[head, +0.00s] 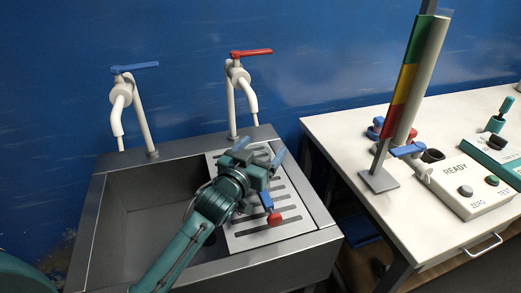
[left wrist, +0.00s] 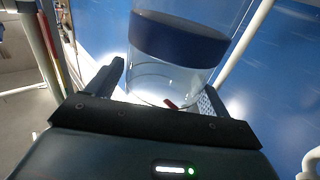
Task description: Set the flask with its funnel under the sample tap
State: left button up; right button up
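My left gripper (head: 260,152) is over the slotted drainboard (head: 288,229), its fingers spread and pointing towards the wall. In the left wrist view, a clear vessel with a dark blue band (left wrist: 178,40) shows between or just beyond the fingers (left wrist: 160,90). I cannot make this vessel out in the head view, nor tell whether the fingers press on it. A separate flask or funnel is not clearly visible. A small tap with a blue lever (head: 408,150) is beside the post on the right table. My right gripper is out of view.
A steel sink (head: 100,215) has two white taps at its back, one with a blue lever (head: 135,67) and one with a red lever (head: 251,53). The white table (head: 340,127) carries a tall colour-striped column (head: 408,75) and a READY panel (head: 455,170). A gap separates sink and table.

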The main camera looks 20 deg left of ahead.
pick_arm(q)
jog(key=shift+f, duration=0.1)
jog(key=shift+s, duration=0.15)
jog(key=s, duration=0.4)
jog(key=s+a+b, duration=0.1)
jog(key=s, duration=0.3)
jog(key=s+a, duration=0.1)
jog(key=s, duration=0.3)
jog(key=shift+s+a, duration=0.25)
jog(key=shift+s, duration=0.1)
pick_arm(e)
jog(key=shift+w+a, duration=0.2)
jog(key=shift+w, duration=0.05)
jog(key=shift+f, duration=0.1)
